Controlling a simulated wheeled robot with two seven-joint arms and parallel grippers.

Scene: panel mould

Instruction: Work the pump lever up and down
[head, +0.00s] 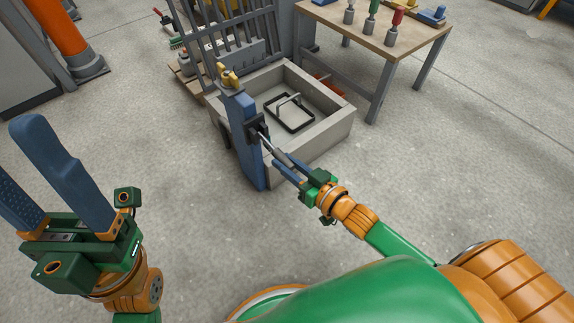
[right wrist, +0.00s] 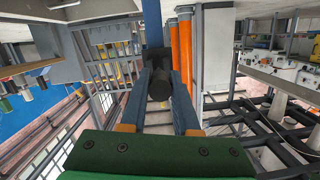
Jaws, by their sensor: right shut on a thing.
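The pump is a blue upright post (head: 247,150) with a yellow fitting (head: 229,77) on top, beside a grey box-shaped mould. Its pump lever (head: 264,140) comes out of a dark block on the post and slopes down toward my right gripper. My right gripper (head: 281,163) is shut on the lever; in the right wrist view the dark lever end (right wrist: 160,86) sits between the two blue fingers. The fingers partly hide the lever. My left gripper (head: 22,150) is open and empty at the lower left, well apart from the pump.
The mould (head: 325,133) holds a black square frame with a handle (head: 288,108). A grey barred rack (head: 240,38) stands behind it. A wooden table (head: 372,28) with several coloured-handled tools is at the back right. An orange pipe (head: 58,28) stands at upper left. Floor between my arms is clear.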

